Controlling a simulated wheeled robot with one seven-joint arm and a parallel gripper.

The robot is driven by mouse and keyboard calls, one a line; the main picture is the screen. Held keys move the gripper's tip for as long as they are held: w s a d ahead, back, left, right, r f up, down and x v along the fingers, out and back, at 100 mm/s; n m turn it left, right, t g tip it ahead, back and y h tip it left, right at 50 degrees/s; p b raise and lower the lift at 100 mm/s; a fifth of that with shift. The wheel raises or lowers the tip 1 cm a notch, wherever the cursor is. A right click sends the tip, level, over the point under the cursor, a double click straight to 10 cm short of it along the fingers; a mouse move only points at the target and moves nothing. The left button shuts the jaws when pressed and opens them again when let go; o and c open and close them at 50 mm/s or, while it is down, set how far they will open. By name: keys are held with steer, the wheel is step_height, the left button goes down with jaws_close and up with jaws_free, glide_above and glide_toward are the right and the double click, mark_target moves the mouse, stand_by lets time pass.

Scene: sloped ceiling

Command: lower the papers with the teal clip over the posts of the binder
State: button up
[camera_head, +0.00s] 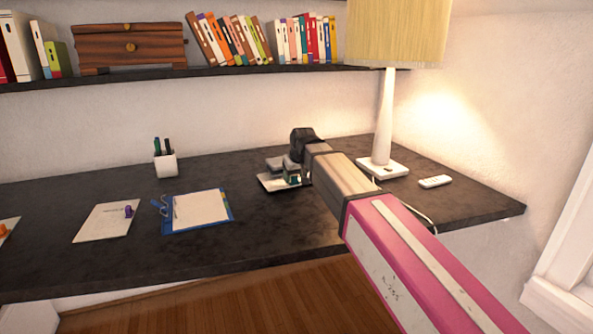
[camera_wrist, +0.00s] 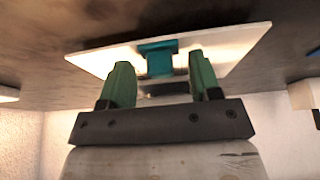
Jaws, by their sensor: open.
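The papers with the teal clip (camera_head: 265,184) lie on the dark desk, partly hidden under my gripper (camera_head: 291,178). In the wrist view, the white papers (camera_wrist: 235,45) carry the teal clip (camera_wrist: 157,60) near their edge. The two green fingers of my gripper (camera_wrist: 160,78) stand apart, one on each side of the clip, with gaps showing; I cannot tell their exact height above it. The blue binder (camera_head: 230,215) lies open on the desk to the left, with white sheets on it. Its blue metalwork (camera_head: 158,206) is at its left edge; the posts are too small to make out clearly.
Papers with a purple clip (camera_head: 102,224) lie left of the binder. An orange clip (camera_head: 4,231) shows at the left edge. A pen cup (camera_head: 165,164) stands behind the binder. A lamp (camera_head: 384,135) and white remote (camera_head: 435,181) are at right. Bare desk separates papers and binder.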

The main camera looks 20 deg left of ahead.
steer(key=shift+a+f, duration=0.1)
steer(key=shift+f, duration=0.25)
steer(key=shift+c, duration=0.3)
steer(key=c, duration=0.7)
steer(key=shift+s, duration=0.1)
steer(key=shift+s+d, duration=2.9)
steer(key=shift+s, duration=0.1)
steer(key=o, duration=1)
